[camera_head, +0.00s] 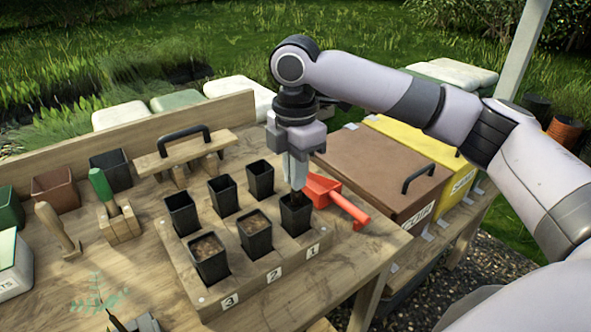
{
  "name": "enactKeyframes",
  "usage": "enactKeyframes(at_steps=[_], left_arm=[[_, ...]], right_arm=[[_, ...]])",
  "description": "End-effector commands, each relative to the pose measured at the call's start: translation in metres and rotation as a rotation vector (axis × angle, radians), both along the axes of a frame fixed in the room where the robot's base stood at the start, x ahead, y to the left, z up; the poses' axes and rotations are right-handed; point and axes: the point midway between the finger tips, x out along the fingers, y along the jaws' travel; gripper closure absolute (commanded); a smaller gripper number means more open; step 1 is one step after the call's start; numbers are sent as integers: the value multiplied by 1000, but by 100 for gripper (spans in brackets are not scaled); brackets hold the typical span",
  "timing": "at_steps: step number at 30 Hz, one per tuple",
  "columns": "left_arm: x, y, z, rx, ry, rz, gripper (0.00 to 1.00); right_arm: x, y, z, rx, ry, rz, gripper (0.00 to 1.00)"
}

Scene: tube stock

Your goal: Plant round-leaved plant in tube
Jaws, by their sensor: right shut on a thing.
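My right gripper (296,185) points down over the front right tube (295,216), beside label 1. Its fingers are shut on a small dark brown thing (296,196) at the tube's mouth, mostly hidden by the fingers and rim. Black square tubes stand in two rows in a wooden rack (205,300). The tubes by labels 2 (257,245) and 3 (210,268) hold brown, lumpy fill. The back tubes look empty. I cannot make out a round-leaved plant. A faint green, spindly shape (97,297) shows at the lower left.
A red scoop (350,208) lies right of the rack, close to my gripper. A brown lidded box (372,165) and a yellow box (440,160) stand at the right. A wooden-handled tool (58,232) and a green-handled one (101,186) stand left.

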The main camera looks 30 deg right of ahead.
Motion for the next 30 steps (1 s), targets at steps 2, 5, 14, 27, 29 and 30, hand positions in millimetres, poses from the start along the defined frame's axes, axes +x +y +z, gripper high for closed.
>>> enactKeyframes(at_steps=[2, 5, 14, 27, 29, 30], left_arm=[[0, 0, 3, 0, 0, 0, 42], [0, 0, 3, 0, 0, 0, 42], [0, 0, 3, 0, 0, 0, 42], [0, 0, 3, 0, 0, 0, 42], [0, 0, 3, 0, 0, 0, 42], [0, 0, 3, 0, -1, 0, 42]], right_arm=[[0, 0, 1, 1, 1, 1, 100], [0, 0, 1, 0, 1, 1, 100], [0, 0, 0, 0, 0, 1, 100], [0, 0, -12, 0, 0, 1, 100], [0, 0, -13, 0, 0, 1, 100], [0, 0, -14, 0, 0, 1, 100]])
